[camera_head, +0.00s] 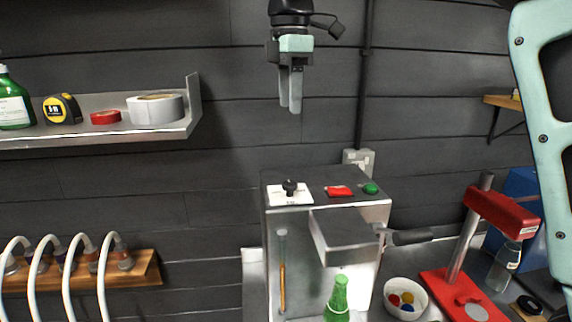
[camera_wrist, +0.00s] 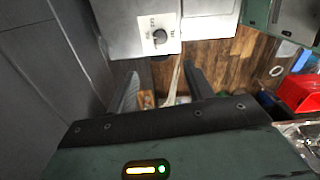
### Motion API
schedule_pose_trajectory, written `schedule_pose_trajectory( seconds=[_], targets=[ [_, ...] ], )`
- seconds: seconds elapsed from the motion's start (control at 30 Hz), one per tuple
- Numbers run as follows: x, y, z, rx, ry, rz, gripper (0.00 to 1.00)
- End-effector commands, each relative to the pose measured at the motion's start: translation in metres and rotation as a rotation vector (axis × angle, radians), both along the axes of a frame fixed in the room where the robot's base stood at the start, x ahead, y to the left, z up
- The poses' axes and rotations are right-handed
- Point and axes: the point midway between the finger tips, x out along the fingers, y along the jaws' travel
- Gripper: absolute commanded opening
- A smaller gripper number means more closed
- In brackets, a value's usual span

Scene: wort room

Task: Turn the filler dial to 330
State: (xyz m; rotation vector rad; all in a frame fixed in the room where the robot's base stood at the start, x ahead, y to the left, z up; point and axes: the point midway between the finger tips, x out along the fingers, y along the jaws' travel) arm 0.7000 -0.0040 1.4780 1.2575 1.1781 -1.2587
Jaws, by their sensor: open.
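The filler (camera_head: 325,215) is a grey metal box with a dial on its top left. The dial is a black knob (camera_head: 290,187) on a white plate (camera_head: 303,200). In the wrist view the knob (camera_wrist: 159,37) shows on its white plate with small printed marks around it, too small to read surely. I cannot tell which mark the knob points to. My gripper (camera_head: 291,109) hangs fingers down, well above the knob, open and empty. In the wrist view its fingers (camera_wrist: 161,72) are spread apart, and the knob appears beyond them, touched by neither.
A red button (camera_head: 339,191) and a green button (camera_head: 370,188) sit right of the dial. A black-handled lever (camera_head: 410,236) sticks out right. A green bottle (camera_head: 337,300) stands in the filler. A shelf (camera_head: 100,132) is at left; a red capper (camera_head: 500,212) stands right.

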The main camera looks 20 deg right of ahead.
Motion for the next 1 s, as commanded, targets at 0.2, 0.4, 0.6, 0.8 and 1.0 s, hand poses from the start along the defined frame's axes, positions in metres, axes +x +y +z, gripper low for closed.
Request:
schedule_pose_trajectory(
  seconds=[0.2,0.4,0.6,0.8,1.0],
  targets=[
    [0.000,-0.001,-0.024,-0.002,0.004,0.002,0.52],
    [-0.001,-0.001,-0.064,-0.003,0.006,0.002,0.52],
    [-0.001,-0.001,-0.106,-0.002,0.005,0.001,0.52],
    [-0.001,0.000,-0.143,-0.002,0.004,0.001,0.52],
    [-0.001,0.000,-0.166,-0.001,0.002,0.002,0.52]
  ],
)
